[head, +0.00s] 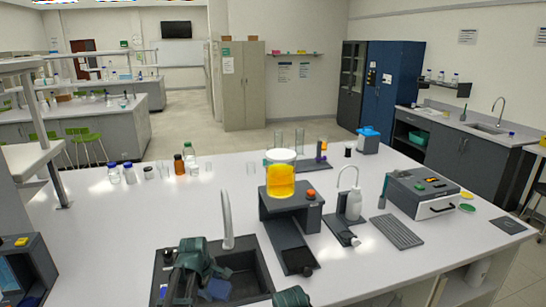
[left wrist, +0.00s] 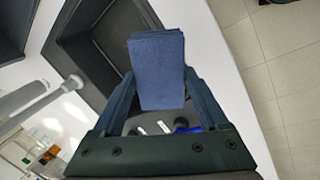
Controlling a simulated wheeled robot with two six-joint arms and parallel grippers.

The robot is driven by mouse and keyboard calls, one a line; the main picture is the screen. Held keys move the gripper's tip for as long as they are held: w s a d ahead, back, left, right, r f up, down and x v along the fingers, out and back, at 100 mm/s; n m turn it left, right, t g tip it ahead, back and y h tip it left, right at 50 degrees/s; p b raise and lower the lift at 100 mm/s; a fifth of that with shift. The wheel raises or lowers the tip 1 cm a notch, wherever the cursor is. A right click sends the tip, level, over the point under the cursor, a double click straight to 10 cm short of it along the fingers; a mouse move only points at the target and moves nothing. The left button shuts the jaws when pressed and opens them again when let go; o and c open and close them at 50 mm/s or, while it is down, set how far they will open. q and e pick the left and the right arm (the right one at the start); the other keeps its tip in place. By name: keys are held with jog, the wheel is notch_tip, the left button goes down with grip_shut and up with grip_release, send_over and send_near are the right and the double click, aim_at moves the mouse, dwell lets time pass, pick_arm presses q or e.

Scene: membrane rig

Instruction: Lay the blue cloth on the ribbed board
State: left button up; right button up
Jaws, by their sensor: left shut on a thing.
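The blue cloth (left wrist: 157,72) is a folded dark blue rectangle between the fingers of my left gripper (left wrist: 160,88) in the left wrist view. In the head view my left gripper (head: 203,272) is over the dark sink at the front of the bench. It is shut on the cloth, and a blue part of the cloth (head: 217,289) shows below it. The grey ribbed board (head: 397,231) lies flat and bare on the bench, well to the right of the gripper. A dark green part of my right arm (head: 291,297) shows at the bottom edge; its fingers cannot be made out.
A black stand (head: 292,207) with a yellow-filled vessel (head: 280,180) is between sink and board. The sink tap (head: 227,215) rises behind my left gripper. A white wash bottle (head: 354,205) and a grey instrument (head: 421,193) stand near the board.

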pick_arm(q)
jog(key=shift+s+f+b, duration=0.25)
jog(key=shift+f+b, duration=0.05)
jog(key=shift+b, duration=0.15)
jog(key=shift+b+x, duration=0.65)
jog(key=shift+x, duration=0.25)
jog(key=shift+s+r, duration=0.1)
